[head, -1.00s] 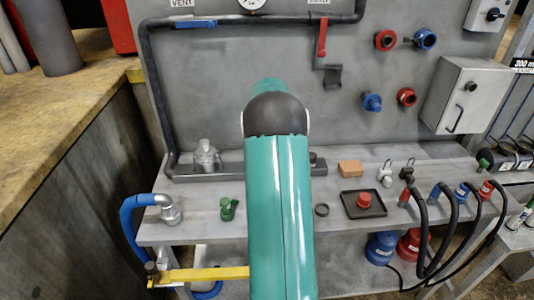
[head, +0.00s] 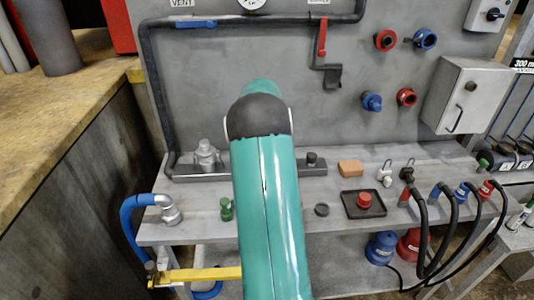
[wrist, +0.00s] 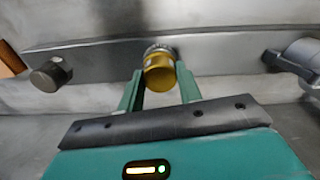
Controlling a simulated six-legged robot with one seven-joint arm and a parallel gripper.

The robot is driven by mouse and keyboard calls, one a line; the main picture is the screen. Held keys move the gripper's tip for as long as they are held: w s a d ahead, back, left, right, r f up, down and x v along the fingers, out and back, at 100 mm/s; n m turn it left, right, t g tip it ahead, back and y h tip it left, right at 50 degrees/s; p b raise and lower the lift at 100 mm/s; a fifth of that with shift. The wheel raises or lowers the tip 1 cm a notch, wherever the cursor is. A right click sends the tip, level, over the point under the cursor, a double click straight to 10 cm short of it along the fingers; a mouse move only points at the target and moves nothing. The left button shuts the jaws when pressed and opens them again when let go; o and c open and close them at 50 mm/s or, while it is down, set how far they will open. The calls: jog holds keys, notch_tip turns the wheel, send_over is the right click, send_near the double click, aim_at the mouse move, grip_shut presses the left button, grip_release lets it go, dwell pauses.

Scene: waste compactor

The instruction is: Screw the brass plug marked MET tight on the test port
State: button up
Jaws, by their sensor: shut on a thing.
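In the wrist view a brass plug (wrist: 159,74) sits between the two green fingers of my gripper (wrist: 160,88), which is shut on it. The plug's far end meets a dark ringed part on the grey rail (wrist: 105,52); I cannot tell how far it is threaded on. No MET marking is readable on it. In the head view my green arm hides the gripper, the plug and the middle of the rail (head: 200,181).
On the rail stand a silver fitting (head: 206,155) and a dark-capped stub (head: 312,160). The bench also holds a green fitting (head: 226,209), a dark ring (head: 321,210), an orange block (head: 351,167) and a black tray (head: 349,204) with a red knob.

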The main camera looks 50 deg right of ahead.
jog(key=shift+m, duration=0.4)
jog(key=o, duration=1.2)
jog(key=shift+c, duration=0.4)
jog(key=shift+c, duration=0.2)
jog(key=n, duration=0.4)
jog(key=shift+n, duration=0.4)
jog(key=n, duration=1)
jog(key=shift+n, duration=0.3)
jog(key=n, duration=0.5)
